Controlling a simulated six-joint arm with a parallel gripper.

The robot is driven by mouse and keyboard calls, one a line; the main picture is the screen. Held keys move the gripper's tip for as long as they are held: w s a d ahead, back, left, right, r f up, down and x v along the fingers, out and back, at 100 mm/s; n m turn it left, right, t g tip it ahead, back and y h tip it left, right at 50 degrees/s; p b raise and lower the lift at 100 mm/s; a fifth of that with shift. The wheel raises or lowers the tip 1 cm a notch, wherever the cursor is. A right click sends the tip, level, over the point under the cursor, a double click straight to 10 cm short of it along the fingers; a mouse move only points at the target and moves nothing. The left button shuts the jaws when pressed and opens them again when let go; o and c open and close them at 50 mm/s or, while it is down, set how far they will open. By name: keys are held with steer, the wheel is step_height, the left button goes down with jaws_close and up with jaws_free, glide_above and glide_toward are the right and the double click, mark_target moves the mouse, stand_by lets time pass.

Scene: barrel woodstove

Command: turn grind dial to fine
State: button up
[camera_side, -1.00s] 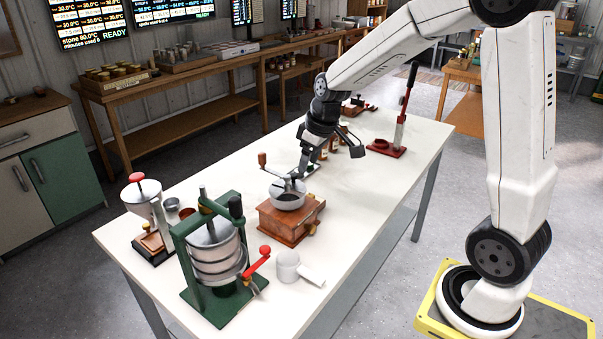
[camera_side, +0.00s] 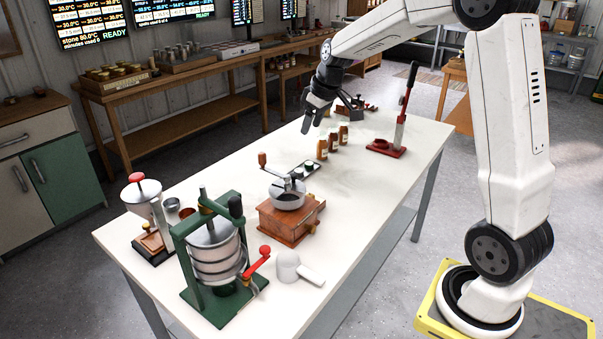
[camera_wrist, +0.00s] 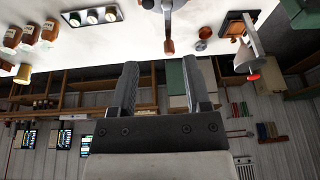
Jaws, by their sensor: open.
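A wooden box grinder (camera_side: 291,221) with a grey bowl on top and a wooden-knobbed crank (camera_side: 262,159) stands mid-table. In the wrist view its crank knob (camera_wrist: 168,46) shows at the top centre. Just behind the grinder is a small dark panel with several pale round knobs (camera_side: 307,169), also at the top in the wrist view (camera_wrist: 92,16). I cannot tell which part is the grind dial, and no fine mark is readable. My gripper (camera_side: 312,118) is open and empty, above the table behind the grinder, touching nothing; its fingers (camera_wrist: 161,70) are apart.
Amber bottles (camera_side: 322,149) stand close to the panel. A red lever press (camera_side: 387,147) is at the far right. A green-framed press (camera_side: 215,265), a red-knobbed hand mill (camera_side: 146,205) and a white cup (camera_side: 288,266) stand nearer. The table's right side is mostly clear.

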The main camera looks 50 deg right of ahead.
steer(key=w+d, duration=0.3)
steer(key=d, duration=0.6)
glide_toward(311, 196)
steer(key=f, duration=0.2)
steer(key=shift+w+a+r+m+t, duration=0.1)
steer(key=shift+a+r+m+t, duration=0.05)
steer(key=shift+r+m+t, duration=0.2)
steer(key=shift+f, duration=0.15)
steer(key=shift+x, duration=3.8)
jaws_close()
